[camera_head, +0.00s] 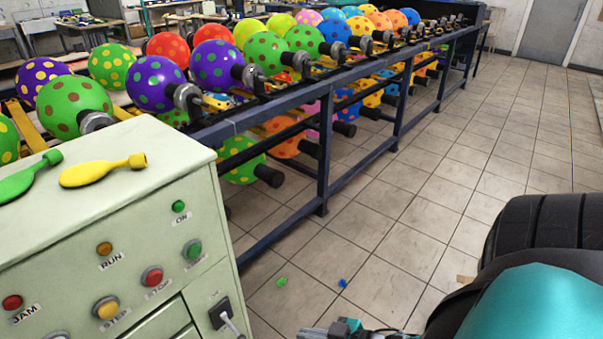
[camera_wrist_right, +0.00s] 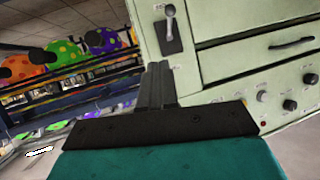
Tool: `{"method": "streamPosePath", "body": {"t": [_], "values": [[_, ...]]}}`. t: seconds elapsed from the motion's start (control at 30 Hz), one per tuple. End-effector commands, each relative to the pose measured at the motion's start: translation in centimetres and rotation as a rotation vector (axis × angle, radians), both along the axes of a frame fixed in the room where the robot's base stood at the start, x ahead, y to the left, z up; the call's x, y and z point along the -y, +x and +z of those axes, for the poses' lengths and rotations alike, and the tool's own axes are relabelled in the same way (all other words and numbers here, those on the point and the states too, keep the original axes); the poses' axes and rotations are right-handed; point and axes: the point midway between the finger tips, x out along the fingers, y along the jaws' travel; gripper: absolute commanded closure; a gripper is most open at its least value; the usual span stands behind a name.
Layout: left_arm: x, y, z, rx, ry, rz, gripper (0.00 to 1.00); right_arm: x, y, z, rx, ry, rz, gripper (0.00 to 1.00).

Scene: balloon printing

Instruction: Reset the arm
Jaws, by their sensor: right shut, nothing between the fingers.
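My right arm comes in from the lower right in the head view, dark with a teal part. My right gripper (camera_head: 325,331) shows only in part at the bottom edge of that view, low in front of the machine cabinet. In the right wrist view the gripper (camera_wrist_right: 155,85) has its fingers together with nothing between them. It points toward the pale green cabinet (camera_wrist_right: 230,40), below and beside a lever (camera_wrist_right: 171,28) on its front. I cannot tell the gap to the cabinet. My left gripper does not show.
The cabinet (camera_head: 110,215) stands at the left with buttons, a lever (camera_head: 229,320), and green (camera_head: 28,180) and yellow (camera_head: 95,172) deflated balloons on top. A rack (camera_head: 325,150) of spotted balloons runs to the back. The tiled floor (camera_head: 440,200) at right is clear, apart from small scraps.

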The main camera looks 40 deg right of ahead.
Motion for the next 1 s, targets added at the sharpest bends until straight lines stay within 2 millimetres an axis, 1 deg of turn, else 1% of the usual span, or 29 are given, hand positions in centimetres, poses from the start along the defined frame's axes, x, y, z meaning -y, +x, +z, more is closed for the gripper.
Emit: {"method": "streamPosePath", "body": {"t": [0.23, 0.3, 0.37, 0.47, 0.5, 0.6, 0.63, 0.7, 0.8, 1.0], "values": [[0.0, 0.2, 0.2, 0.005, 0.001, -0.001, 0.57, 0.0, 0.0, 0.0, 0.000, 0.000, 0.000, 1.00], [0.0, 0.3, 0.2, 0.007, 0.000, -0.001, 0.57, -0.4, 0.0, 0.0, -0.002, 0.001, -0.002, 1.00], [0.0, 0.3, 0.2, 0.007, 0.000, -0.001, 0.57, -1.5, 0.1, 0.2, -0.007, -0.003, -0.006, 1.00], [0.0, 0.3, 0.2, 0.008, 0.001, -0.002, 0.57, -4.5, 0.5, 0.7, -0.029, -0.023, -0.020, 1.00], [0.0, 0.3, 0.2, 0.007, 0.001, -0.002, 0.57, -5.9, 0.7, 1.1, -0.041, -0.038, -0.028, 1.00], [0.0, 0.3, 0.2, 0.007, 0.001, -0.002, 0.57, -8.5, 1.2, 2.4, -0.075, -0.081, -0.049, 1.00], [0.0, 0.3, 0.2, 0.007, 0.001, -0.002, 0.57, -9.1, 1.3, 2.8, -0.086, -0.095, -0.056, 1.00], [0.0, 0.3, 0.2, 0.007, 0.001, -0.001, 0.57, -10.0, 1.5, 3.7, -0.109, -0.122, -0.068, 1.00], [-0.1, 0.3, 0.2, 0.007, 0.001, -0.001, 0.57, -10.7, 1.7, 4.6, -0.135, -0.151, -0.081, 1.00], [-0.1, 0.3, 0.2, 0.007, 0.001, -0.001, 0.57, -10.8, 1.7, 4.9, -0.146, -0.164, -0.086, 1.00]]}}
